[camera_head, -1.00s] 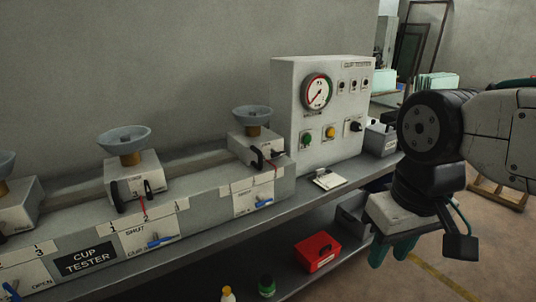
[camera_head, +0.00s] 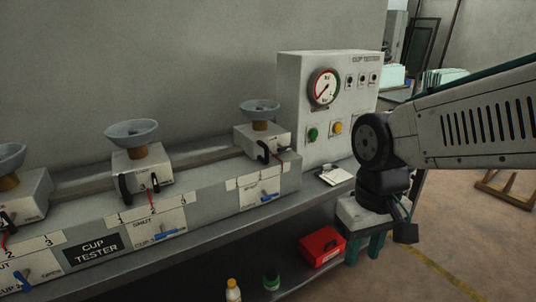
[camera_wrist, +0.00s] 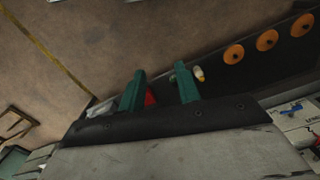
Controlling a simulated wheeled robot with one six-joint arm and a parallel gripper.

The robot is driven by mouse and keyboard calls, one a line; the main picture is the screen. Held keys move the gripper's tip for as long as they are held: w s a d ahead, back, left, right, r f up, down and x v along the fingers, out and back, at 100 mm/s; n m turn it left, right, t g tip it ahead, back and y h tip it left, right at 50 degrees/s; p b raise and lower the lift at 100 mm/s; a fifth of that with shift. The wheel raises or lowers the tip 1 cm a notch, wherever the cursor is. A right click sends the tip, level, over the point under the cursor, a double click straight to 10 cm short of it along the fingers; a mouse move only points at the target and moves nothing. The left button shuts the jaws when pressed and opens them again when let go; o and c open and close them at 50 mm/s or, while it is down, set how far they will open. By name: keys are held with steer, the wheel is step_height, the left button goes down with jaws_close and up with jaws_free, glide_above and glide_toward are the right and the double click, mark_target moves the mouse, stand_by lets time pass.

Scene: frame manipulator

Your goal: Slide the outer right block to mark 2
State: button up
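The outer right block (camera_head: 258,142) is a pale box at the right end of the cup tester rail, with a grey cup (camera_head: 260,110) on top and a black handle (camera_head: 264,151) on its front. A white mark strip (camera_head: 262,178) lies below it; its numbers are too small to read surely. My gripper (camera_head: 365,246) hangs to the right of the block, well apart from it, near the bench's right end. In the wrist view my gripper (camera_wrist: 160,70) shows two green fingers spread apart with nothing held between them.
A middle block (camera_head: 142,168) and a left block (camera_head: 22,198) stand on the same rail. A gauge box (camera_head: 300,105) stands right of the outer right block. Blue levers (camera_head: 267,197) stick out below the strips. A red box (camera_head: 319,246) sits on the lower shelf.

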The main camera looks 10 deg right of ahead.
steer(key=w+a+f+t, duration=0.2)
steer(key=w+f, duration=0.3)
steer(key=w, duration=0.3)
steer(key=w+a+f+t, duration=0.2)
steer(key=w+f, duration=0.3)
steer(key=w, duration=0.3)
steer(key=t+y, duration=0.2)
steer(key=t, duration=1.2)
glide_toward(268, 155)
steer(key=w, duration=0.3)
steer(key=shift+n, duration=0.4)
steer(key=w, duration=0.5)
steer(key=w+a, duration=0.1)
steer(key=w, duration=0.1)
steer(key=shift+w+a+f, duration=0.1)
steer(key=shift+w+f, duration=0.1)
steer(key=shift+w, duration=0.2)
jaws_close()
